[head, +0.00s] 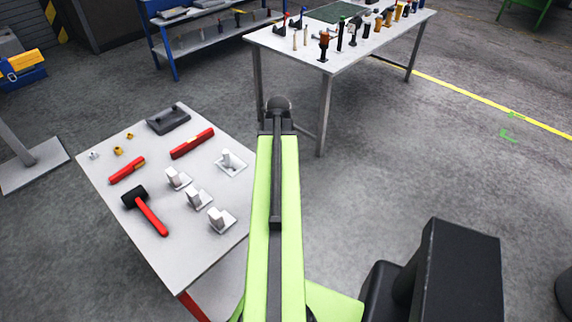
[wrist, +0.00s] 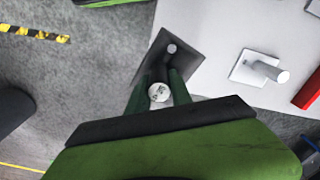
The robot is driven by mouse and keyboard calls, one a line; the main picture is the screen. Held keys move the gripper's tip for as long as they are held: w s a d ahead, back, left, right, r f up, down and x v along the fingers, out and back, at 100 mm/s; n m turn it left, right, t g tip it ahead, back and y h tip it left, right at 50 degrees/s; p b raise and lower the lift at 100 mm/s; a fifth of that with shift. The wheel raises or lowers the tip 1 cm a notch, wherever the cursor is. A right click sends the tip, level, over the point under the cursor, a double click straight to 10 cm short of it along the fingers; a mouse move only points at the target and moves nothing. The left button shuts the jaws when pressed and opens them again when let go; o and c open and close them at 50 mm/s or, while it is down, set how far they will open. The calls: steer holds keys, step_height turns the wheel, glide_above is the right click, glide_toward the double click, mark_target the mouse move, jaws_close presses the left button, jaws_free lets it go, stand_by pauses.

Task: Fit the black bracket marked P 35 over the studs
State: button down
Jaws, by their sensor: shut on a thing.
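In the wrist view my gripper (wrist: 162,88) is shut on a dark piece, the black bracket (wrist: 153,62). A white round tag (wrist: 158,93) with small dark marks shows between the fingers; I cannot read it surely. A pale round spot (wrist: 172,48) shows on the dark plate; I cannot tell if it is a hole or a stud. The bracket overlaps the table's edge in that view; its height is unclear. A white stud on a square plate (wrist: 258,70) stands apart from it, and shows in the head view (head: 230,161). There my arm hides the gripper and bracket.
The light table (head: 122,210) holds more white posts on plates (head: 197,198), a black-headed hammer (head: 150,211), red tools (head: 192,143), a dark grey block (head: 168,119) and small nuts (head: 118,151). A second table (head: 285,42) with many tools stands behind.

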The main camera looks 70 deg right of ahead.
steer(key=w+n, duration=0.1)
steer(key=n, duration=0.2)
steer(key=w+n, duration=0.1)
steer(key=n, duration=0.3)
steer(key=w+n, duration=0.1)
steer(key=n, duration=0.3)
steer(key=shift+w+a+f, duration=0.15)
steer(key=shift+w+a, duration=0.05)
steer(key=shift+a, duration=0.1)
steer(key=w+n, duration=0.1)
steer(key=n, duration=0.5)
steer(key=w+n, duration=0.1)
steer(key=n, duration=0.2)
steer(key=shift+w+a+f+n, duration=0.1)
steer(key=shift+w+a+n, duration=0.2)
steer(key=shift+w+a, duration=0.1)
steer(key=n, duration=0.2)
steer(key=w+n, duration=0.1)
steer(key=n, duration=0.1)
steer(key=shift+a, duration=0.2)
steer(key=shift+n, duration=0.4)
